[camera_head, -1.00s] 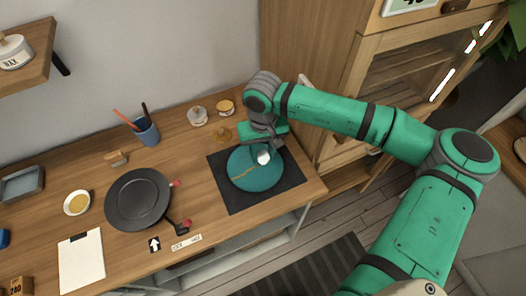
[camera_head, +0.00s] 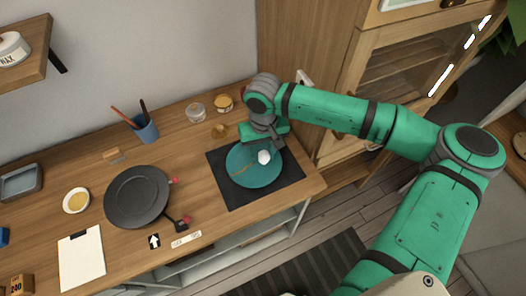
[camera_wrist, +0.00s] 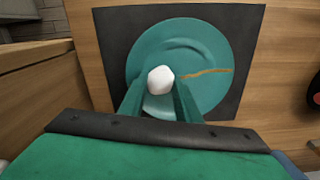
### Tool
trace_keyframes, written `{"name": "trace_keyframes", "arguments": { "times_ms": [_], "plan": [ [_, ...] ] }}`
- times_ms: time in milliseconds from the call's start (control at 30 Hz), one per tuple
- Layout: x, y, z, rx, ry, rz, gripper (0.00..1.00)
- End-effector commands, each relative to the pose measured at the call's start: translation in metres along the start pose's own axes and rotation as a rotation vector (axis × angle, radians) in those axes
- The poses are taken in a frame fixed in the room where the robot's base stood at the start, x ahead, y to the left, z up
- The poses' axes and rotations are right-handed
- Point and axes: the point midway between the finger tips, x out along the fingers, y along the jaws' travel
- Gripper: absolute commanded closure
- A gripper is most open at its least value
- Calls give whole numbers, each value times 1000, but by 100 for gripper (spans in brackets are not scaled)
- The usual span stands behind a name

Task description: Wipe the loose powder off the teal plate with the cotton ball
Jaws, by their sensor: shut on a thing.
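The teal plate (camera_head: 243,177) lies on a dark mat (camera_head: 232,201) near the right end of the wooden table. A gold-coloured line crosses part of the plate, clearest in the wrist view. My gripper (camera_head: 265,150) is over the plate, shut on the white cotton ball (camera_head: 264,157). In the wrist view the cotton ball (camera_wrist: 160,80) sits between the fingertips, over the plate (camera_wrist: 205,50). I cannot tell whether it touches the plate. No loose powder can be made out for certain.
A black round pan-like dish (camera_head: 137,197) and a clipboard (camera_head: 81,260) are to the left. A blue cup with brushes (camera_head: 145,129), small jars (camera_head: 196,113) and a yellow-filled bowl (camera_head: 77,200) stand on the table. A wooden cabinet (camera_head: 385,85) rises at the right.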

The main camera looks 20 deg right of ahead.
Motion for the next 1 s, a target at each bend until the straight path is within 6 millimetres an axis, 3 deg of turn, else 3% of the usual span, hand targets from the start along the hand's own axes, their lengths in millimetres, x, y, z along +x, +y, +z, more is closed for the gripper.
{"name": "trace_keyframes", "arguments": {
  "times_ms": [200,533,1000],
  "plan": [
    [1,-3,-8,0,0,0,88],
    [0,-2,0,-1,-1,0,88],
    [0,-4,-12,-1,0,1,88]
  ]
}}
